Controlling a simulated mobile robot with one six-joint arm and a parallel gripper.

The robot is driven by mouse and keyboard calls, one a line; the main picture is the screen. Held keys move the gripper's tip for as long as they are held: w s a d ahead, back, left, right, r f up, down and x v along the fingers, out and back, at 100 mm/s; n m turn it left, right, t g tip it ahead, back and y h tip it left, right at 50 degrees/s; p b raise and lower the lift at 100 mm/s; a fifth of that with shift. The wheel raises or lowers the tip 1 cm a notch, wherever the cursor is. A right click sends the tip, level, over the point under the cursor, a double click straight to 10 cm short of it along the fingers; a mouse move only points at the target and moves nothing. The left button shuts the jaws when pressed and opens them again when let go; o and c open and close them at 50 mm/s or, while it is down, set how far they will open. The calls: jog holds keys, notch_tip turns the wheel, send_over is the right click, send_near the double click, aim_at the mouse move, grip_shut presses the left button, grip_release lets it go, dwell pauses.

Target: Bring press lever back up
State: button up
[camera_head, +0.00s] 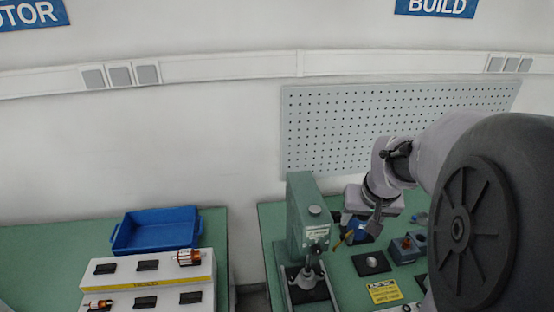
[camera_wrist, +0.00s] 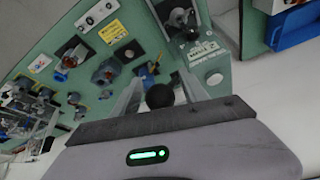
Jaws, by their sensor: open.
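The green press (camera_head: 307,215) stands at the left end of the right-hand table in the head view. It also shows in the wrist view (camera_wrist: 222,75), with its label facing up the picture. A round black knob (camera_wrist: 160,96), seemingly the press lever's end, sits between my open fingers in the wrist view. The lever's shaft is not clear there. My gripper (camera_wrist: 163,92) is open around the knob; I cannot tell if either finger touches it. In the head view my gripper (camera_head: 345,238) is just right of the press head, and the knob cannot be made out.
A grey part (camera_head: 306,279) sits under the press ram. Right of the press are a black pad with a light piece (camera_head: 371,262), a motor fixture (camera_head: 404,249) and a yellow label (camera_head: 384,291). A blue bin (camera_head: 156,230) and a white rack (camera_head: 150,282) are on the left table.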

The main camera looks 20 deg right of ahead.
jog(key=shift+c, duration=0.4)
grip_shut()
dwell(1.1)
